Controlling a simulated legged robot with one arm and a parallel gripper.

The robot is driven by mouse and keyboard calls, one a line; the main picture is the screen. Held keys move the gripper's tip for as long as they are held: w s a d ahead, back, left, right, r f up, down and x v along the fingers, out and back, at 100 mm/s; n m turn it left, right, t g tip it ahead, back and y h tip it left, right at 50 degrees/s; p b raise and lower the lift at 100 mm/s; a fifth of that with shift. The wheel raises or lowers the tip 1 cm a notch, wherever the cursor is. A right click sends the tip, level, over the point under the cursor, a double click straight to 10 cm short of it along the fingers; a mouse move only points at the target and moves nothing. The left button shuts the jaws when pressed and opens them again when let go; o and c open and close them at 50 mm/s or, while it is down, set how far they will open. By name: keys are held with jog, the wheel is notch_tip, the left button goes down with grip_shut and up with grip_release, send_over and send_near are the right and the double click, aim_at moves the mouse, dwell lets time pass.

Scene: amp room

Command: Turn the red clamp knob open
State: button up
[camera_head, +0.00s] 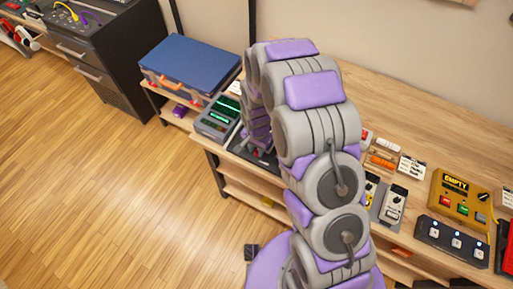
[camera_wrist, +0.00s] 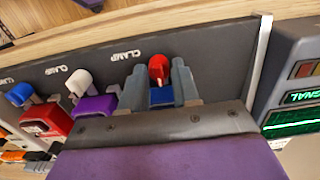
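The red clamp knob (camera_wrist: 158,67) shows in the wrist view, in front of a dark panel (camera_wrist: 215,50) marked "CLAMP". A blue block (camera_wrist: 162,97) is just below it. My gripper (camera_wrist: 159,77) is open, with one grey finger on each side of the red knob and a small gap on both sides. In the head view my arm hangs over the bench and hides most of the clamp area. A small red spot, probably the knob, shows below my wrist there.
A white knob (camera_wrist: 80,82) and a blue knob (camera_wrist: 20,94) stand to the left in the wrist view. A device with a green screen (camera_wrist: 291,121) is close on the right.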

grip_shut()
jog(key=n+p, duration=0.1)
jog(key=n, duration=0.2)
jog(key=shift+r+p, duration=0.1)
jog(key=shift+p, duration=0.2)
jog(key=n+p, duration=0.1)
jog(key=n, duration=0.2)
jog(key=shift+n, duration=0.3)
jog(key=n+p, duration=0.2)
jog(key=n, duration=0.3)
jog(key=shift+n, duration=0.3)
jog(key=n+p, duration=0.2)
jog(key=n, duration=0.3)
jog(key=shift+w+n, duration=0.1)
jog(key=shift+n, duration=0.3)
